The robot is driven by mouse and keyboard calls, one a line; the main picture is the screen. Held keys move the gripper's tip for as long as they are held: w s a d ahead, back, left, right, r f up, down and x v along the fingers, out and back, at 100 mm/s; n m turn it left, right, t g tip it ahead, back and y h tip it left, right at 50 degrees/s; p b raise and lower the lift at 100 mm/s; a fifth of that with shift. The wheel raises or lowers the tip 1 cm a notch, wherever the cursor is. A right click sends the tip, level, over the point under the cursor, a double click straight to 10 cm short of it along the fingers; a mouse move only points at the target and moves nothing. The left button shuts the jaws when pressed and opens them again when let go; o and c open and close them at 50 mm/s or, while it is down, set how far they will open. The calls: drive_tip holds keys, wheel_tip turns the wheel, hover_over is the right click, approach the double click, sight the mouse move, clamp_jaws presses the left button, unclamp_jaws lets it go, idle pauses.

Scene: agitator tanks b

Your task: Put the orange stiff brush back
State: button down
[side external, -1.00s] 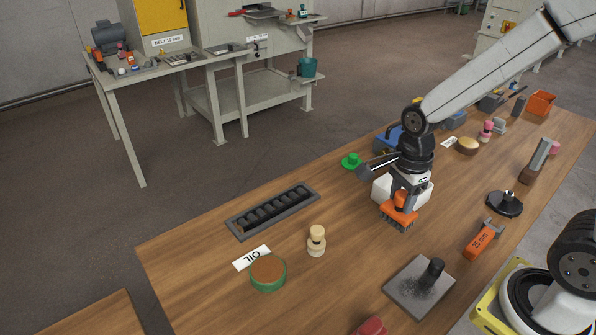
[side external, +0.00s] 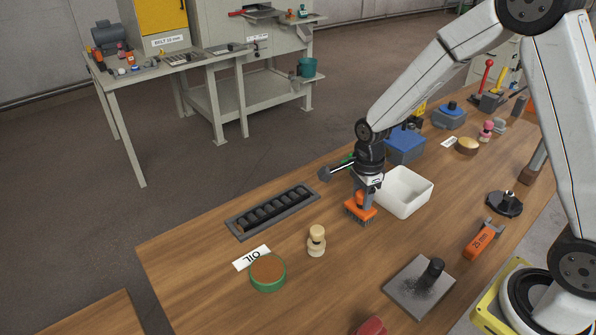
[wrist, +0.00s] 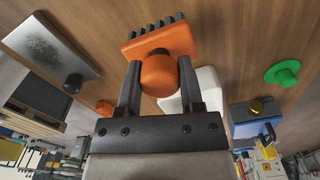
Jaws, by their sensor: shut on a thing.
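The orange stiff brush (side external: 358,211) has an orange block, dark bristles pointing down and a round orange knob. My gripper (side external: 364,190) is shut on this knob, and the brush hangs roughly upright. It is left of the white open bin (side external: 407,193), close to its left corner. How far the bristles are above the table I cannot tell. In the wrist view the brush (wrist: 162,39) fills the space beyond the fingers, with its knob between my gripper's fingertips (wrist: 159,70).
A dark slotted rack (side external: 231,222) lies to the left. A blue box (side external: 405,146) is behind the bin. Bare table lies front of the brush.

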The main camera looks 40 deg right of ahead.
sight(355, 202)
drive_tip(key=shift+w+f, duration=0.6)
drive_tip(key=shift+f, duration=0.1)
drive_tip(key=shift+w+f, duration=0.3)
drive_tip(key=shift+f, duration=1.5)
drive_tip(key=shift+f, duration=0.15)
drive_tip(key=shift+c, duration=1.2)
unclamp_jaws()
wheel_tip(355, 202, up, 12)
